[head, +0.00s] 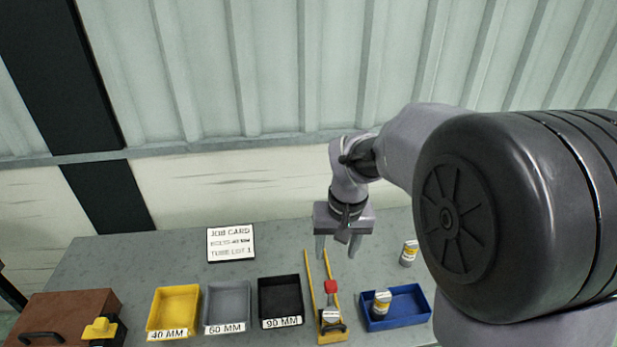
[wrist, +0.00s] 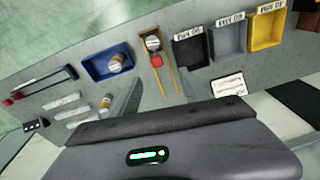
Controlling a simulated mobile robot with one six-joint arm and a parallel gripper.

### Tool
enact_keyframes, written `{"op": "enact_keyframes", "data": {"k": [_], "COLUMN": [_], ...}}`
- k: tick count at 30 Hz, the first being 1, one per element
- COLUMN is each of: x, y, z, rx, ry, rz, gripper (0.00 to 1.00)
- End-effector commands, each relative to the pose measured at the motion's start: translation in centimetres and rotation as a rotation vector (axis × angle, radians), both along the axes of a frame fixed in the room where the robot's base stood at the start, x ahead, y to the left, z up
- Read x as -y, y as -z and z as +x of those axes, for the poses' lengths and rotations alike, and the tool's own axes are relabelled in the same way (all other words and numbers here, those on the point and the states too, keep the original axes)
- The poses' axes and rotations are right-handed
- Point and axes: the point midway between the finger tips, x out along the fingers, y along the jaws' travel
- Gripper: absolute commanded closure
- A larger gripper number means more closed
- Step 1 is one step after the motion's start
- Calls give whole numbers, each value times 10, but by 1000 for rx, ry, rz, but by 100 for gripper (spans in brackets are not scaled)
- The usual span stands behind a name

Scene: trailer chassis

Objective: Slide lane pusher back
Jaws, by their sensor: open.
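The lane is a pair of yellow rails (head: 309,280) running front to back on the grey bench, with a yellow front end. The red lane pusher (head: 330,287) sits between the rails, toward the front. A white-labelled cylinder (head: 331,316) stands in front of it at the lane's front end. The wrist view shows the pusher (wrist: 157,62) and the cylinder (wrist: 152,43) too. My gripper (head: 338,256) is open and empty, pointing down above the far end of the rails, behind and apart from the pusher. Its height above the bench is hard to judge.
Yellow (head: 173,288), grey (head: 227,306) and black (head: 280,298) bins stand left of the lane. A blue tray (head: 409,304) holding a cylinder (head: 381,303) is close on the right. Another cylinder (head: 409,253) stands behind it. A job card (head: 231,243) is at the back.

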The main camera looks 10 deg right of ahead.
Motion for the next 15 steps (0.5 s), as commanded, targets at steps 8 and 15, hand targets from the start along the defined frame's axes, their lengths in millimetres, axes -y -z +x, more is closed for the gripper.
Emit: {"op": "enact_keyframes", "data": {"k": [8,15], "x": [8,9], "y": [19,78], "z": [43,42], "rx": [-119,-126], "ry": [-95,-96], "rz": [-45,-45], "gripper": [47,47]}}
